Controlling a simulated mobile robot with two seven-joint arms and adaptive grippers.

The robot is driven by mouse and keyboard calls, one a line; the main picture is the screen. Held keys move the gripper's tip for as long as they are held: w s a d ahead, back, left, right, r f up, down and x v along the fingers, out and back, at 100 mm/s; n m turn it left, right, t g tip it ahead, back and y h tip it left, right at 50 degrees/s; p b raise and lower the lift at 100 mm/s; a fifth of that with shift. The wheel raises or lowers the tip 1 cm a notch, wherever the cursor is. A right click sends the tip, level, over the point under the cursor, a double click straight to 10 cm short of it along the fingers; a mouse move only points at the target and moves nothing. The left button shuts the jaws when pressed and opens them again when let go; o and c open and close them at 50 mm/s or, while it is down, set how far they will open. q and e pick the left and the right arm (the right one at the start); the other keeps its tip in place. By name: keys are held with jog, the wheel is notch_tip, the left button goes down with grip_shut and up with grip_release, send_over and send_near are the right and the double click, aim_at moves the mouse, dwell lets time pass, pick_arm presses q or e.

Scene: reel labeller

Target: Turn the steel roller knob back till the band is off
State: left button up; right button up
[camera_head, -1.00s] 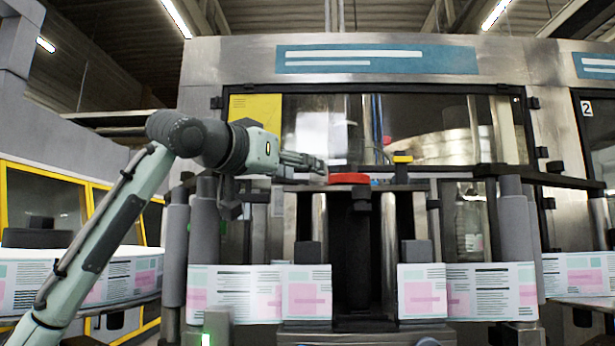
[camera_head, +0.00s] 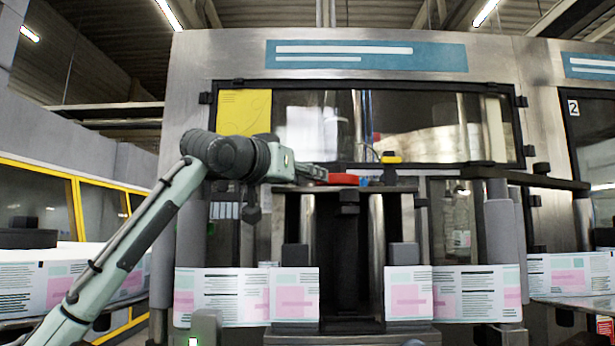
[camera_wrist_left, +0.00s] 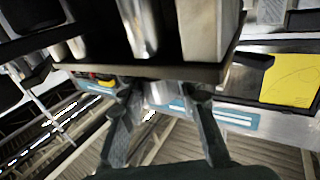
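My left gripper (camera_head: 312,173) reaches in from the left, just above the dark top plate (camera_head: 400,188) of the labelling unit, beside a red part (camera_head: 343,179). In the left wrist view, its fingers (camera_wrist_left: 163,112) are spread. A short steel knob (camera_wrist_left: 158,93) sits between the fingertips at the plate's edge; I cannot tell whether they touch it. In the head view the knob is not clearly visible. Steel rollers (camera_head: 376,240) stand under the plate. The printed label band (camera_head: 230,294) shows on the left, and another stretch (camera_head: 470,291) on the right. My right gripper is not in view.
A yellow-and-black part (camera_head: 391,158) and a small blue part (camera_head: 363,180) stand on the plate right of the red one. A glazed machine front (camera_head: 420,120) with a yellow sheet (camera_head: 243,112) rises behind. Grey padded posts (camera_head: 190,235) stand at the left.

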pick_arm(q)
grip_shut()
jog(key=shift+y, duration=0.3)
